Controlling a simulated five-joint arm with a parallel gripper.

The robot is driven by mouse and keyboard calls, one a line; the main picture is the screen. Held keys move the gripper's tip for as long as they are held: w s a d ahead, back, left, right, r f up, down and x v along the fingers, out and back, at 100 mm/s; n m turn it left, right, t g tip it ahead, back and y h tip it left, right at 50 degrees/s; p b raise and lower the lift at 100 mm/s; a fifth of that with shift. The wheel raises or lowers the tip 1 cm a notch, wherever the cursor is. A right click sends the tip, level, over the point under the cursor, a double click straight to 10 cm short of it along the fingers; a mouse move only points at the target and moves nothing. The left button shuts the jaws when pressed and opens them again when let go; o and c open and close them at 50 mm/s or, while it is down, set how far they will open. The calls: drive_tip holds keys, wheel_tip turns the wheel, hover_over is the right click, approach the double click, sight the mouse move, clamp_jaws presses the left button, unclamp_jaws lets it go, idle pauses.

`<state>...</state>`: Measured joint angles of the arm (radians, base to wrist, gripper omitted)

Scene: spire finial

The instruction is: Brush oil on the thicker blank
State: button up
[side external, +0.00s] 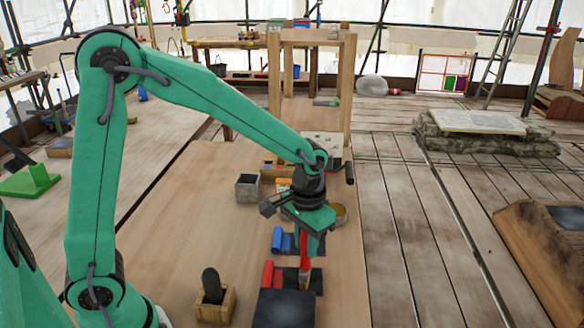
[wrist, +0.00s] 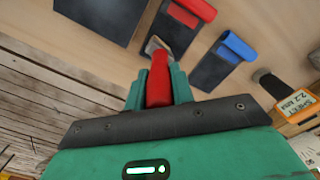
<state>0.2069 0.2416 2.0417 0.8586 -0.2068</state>
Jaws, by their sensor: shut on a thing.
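My gripper (side external: 306,246) is shut on a red-handled brush (side external: 304,258), pointing down over the bench. In the wrist view the red handle (wrist: 159,82) sits between the green fingers, and the pale bristle end (wrist: 156,45) shows near the dark edge of the red-marked blank (wrist: 178,32). I cannot tell whether the bristles touch it. That blank has a red end and a red roll. The blue-marked blank (wrist: 213,68), dark with a blue end and roll, lies beside it; its blue part shows in the side view (side external: 283,241). Which blank is thicker I cannot tell.
A black square slab (side external: 284,308) lies in front of the red-marked blank. A wooden holder (side external: 213,305) with a dark rounded handle stands at left.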

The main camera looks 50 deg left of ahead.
drive_tip(key=shift+s+d, duration=0.95)
drive_tip(key=shift+d, duration=0.1)
drive_tip(key=shift+w+d+f, duration=0.1)
drive_tip(key=shift+w+d, duration=0.3)
drive_tip(key=shift+w, duration=0.05)
drive_tip(key=shift+w+a, duration=1.35)
drive_tip(key=shift+a, duration=0.15)
drive_tip(key=shift+w+a, duration=1.3)
drive_tip(key=shift+a, duration=0.2)
drive_tip(key=shift+r, duration=0.2)
